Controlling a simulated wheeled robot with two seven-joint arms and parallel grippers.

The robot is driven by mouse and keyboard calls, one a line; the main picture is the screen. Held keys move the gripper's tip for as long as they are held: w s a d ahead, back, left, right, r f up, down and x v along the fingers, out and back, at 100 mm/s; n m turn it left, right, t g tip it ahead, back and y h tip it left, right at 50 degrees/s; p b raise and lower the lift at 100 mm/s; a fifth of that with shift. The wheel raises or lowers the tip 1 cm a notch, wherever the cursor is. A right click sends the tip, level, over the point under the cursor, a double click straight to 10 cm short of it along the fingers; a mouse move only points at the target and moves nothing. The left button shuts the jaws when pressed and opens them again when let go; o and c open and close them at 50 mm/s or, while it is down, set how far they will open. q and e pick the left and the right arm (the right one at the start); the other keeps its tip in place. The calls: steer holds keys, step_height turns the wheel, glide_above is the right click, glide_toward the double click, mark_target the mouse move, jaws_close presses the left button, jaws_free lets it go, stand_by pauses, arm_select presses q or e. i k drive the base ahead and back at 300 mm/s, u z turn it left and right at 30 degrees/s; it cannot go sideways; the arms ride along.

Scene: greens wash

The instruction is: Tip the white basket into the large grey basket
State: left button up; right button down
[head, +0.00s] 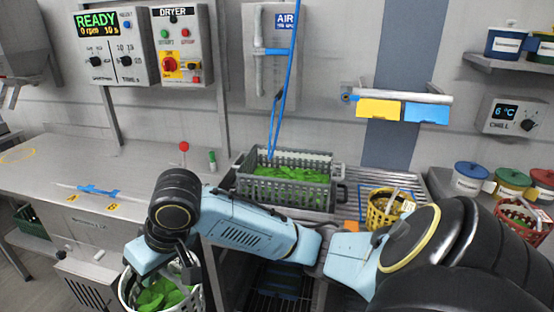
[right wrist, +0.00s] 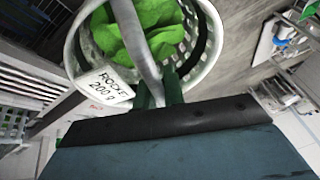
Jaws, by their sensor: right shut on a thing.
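The white basket (head: 196,300) is at the bottom of the head view, in front of the counter edge, with green leaves (head: 160,294) inside. My right arm reaches across to it, and my right gripper (head: 184,262) is shut on its handle. The right wrist view shows the white basket (right wrist: 72,55) with leaves, the grey handle bar between my fingers (right wrist: 158,92) and a tag reading "ROCKET 200 g" (right wrist: 105,82). The large grey basket (head: 288,190) stands on the counter at centre, upright, with green leaves in it. My left gripper is not in view.
A yellow basket (head: 384,210) stands right of the grey basket, and a red basket (head: 524,216) stands farther right. Lidded tubs (head: 468,178) line the right side. A blue hose (head: 277,120) hangs behind the grey basket. The steel counter (head: 130,165) at left is mostly clear.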

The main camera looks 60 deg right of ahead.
mark_target(284, 186)
steer(key=z, duration=0.5)
steer(key=i, duration=0.7)
steer(key=z, duration=0.6)
